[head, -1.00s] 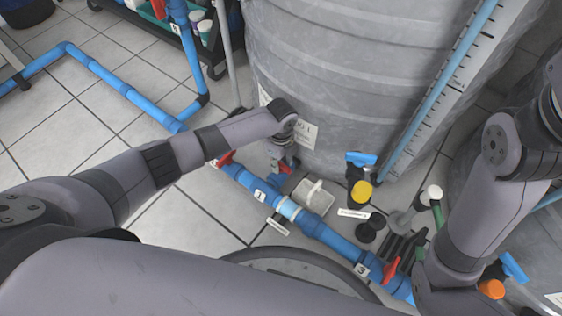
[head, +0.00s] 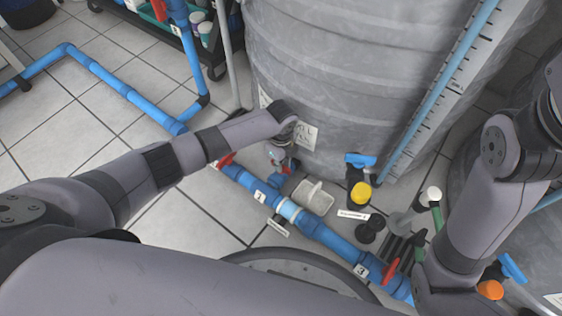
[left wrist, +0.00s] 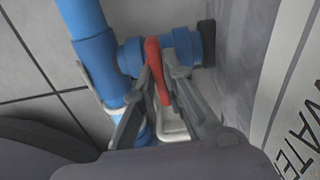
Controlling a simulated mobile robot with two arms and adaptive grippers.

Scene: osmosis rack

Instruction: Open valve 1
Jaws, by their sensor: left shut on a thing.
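My left gripper (left wrist: 158,95) is shut on a red valve handle (left wrist: 154,68), with one finger on each side of it. The handle sits on a short blue branch pipe (left wrist: 130,57) that runs to a black fitting at the grey tank wall. In the head view my left gripper (head: 279,158) is low beside the tank, above the blue floor pipe (head: 240,176). A label marked 1 (head: 260,196) is on that pipe. The held handle is mostly hidden in the head view. My right arm is at the right; its gripper is not visible.
Another red handle (head: 226,159) is on the pipe to the left, and a red handle (head: 390,270) is near label 3 (head: 361,270). The large grey tank (head: 330,80) stands close behind.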

